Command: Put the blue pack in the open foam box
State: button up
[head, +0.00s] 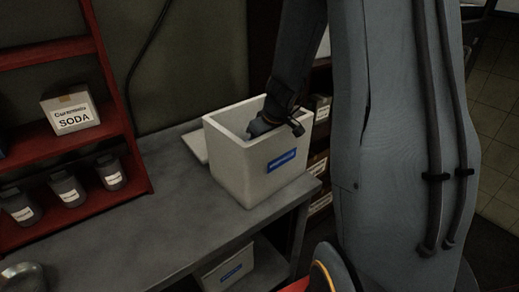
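The open foam box (238,174) is a white, thick-walled box with a blue label on its front, standing upright on the grey bench. My arm reaches down from above, and my gripper (266,123) is inside the box mouth, below the rim. Its fingertips are hidden or too dark to read, so I cannot tell whether it is open or shut. A dark bluish shape shows at the gripper, but I cannot tell whether it is the blue pack or part of the gripper. No blue pack is clearly visible elsewhere.
A pale flat panel (197,143) lies beside the box. A red shelf (75,151) at left holds a SODA carton (70,112) and several labelled jars. Another white box (229,268) sits under the bench (150,228). The bench left of the box is clear.

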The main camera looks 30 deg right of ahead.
jog(key=shift+f+b, duration=0.3)
jog(key=shift+b, duration=0.05)
jog(key=o, duration=1.3)
jog(key=shift+r, duration=0.1)
jog(key=shift+s+r+p, duration=0.1)
jog(key=shift+r+p, duration=0.7)
jog(key=shift+p, duration=0.45)
jog(key=b+v, duration=0.1)
jog(key=v, duration=1)
jog(key=shift+s+d+r+b, duration=0.1)
jog(key=shift+s+r+b, duration=0.1)
jog(key=shift+b, duration=0.15)
